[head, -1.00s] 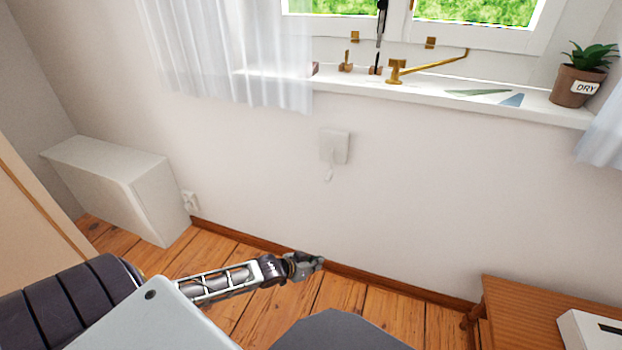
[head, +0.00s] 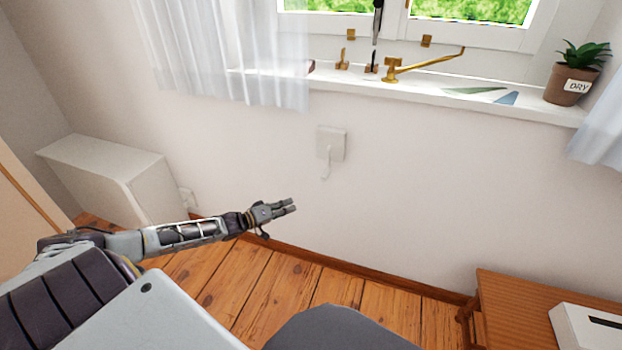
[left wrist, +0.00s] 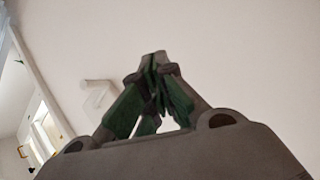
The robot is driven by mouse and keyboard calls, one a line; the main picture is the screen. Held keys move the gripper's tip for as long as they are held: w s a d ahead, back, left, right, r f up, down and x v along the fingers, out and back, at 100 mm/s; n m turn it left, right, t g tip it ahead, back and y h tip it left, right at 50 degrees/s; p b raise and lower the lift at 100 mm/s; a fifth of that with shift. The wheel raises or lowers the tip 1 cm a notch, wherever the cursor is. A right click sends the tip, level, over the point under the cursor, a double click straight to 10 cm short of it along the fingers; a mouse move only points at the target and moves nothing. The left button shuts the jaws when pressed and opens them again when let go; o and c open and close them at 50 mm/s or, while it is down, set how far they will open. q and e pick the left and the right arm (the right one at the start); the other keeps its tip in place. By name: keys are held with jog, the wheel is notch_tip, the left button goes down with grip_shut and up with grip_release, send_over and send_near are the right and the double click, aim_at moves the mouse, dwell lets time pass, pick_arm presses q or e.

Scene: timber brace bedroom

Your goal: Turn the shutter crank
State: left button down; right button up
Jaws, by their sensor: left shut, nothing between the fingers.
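The shutter crank (head: 327,163) hangs from a pale square wall box (head: 331,143) below the window sill. It is small and whitish, with its knob end pointing down. My left gripper (head: 292,205) is shut and empty, below and to the left of the crank and apart from it. In the left wrist view the closed fingers (left wrist: 158,62) fill the middle, and a pale angled shape, likely the crank and its box (left wrist: 98,94), shows on the wall left of them. My right gripper is not in view.
The white sill (head: 440,92) holds brass window hardware (head: 420,66) and a potted plant (head: 571,80). A sheer curtain (head: 230,50) hangs at left. A white cabinet (head: 110,175) stands at lower left, a wooden table (head: 500,305) at lower right. The wall around the crank is clear.

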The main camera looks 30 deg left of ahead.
pick_arm(q)
jog(key=s+a+r+n+t+h, duration=0.2)
jog(key=a+r+n+h, duration=0.1)
jog(key=r+n, duration=0.4)
jog(key=shift+s+r+h, duration=0.15)
jog(key=shift+r+h, duration=0.3)
jog(key=shift+h, duration=0.05)
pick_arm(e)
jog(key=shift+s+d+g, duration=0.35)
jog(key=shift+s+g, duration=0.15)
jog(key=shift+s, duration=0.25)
pick_arm(q)
jog(key=shift+d, duration=0.1)
jog(key=s+d+r+b+x, duration=0.1)
jog(key=b+x, duration=0.3)
jog(key=x, duration=0.8)
jog(key=shift+d+b, duration=0.35)
jog(key=shift+d, duration=0.4)
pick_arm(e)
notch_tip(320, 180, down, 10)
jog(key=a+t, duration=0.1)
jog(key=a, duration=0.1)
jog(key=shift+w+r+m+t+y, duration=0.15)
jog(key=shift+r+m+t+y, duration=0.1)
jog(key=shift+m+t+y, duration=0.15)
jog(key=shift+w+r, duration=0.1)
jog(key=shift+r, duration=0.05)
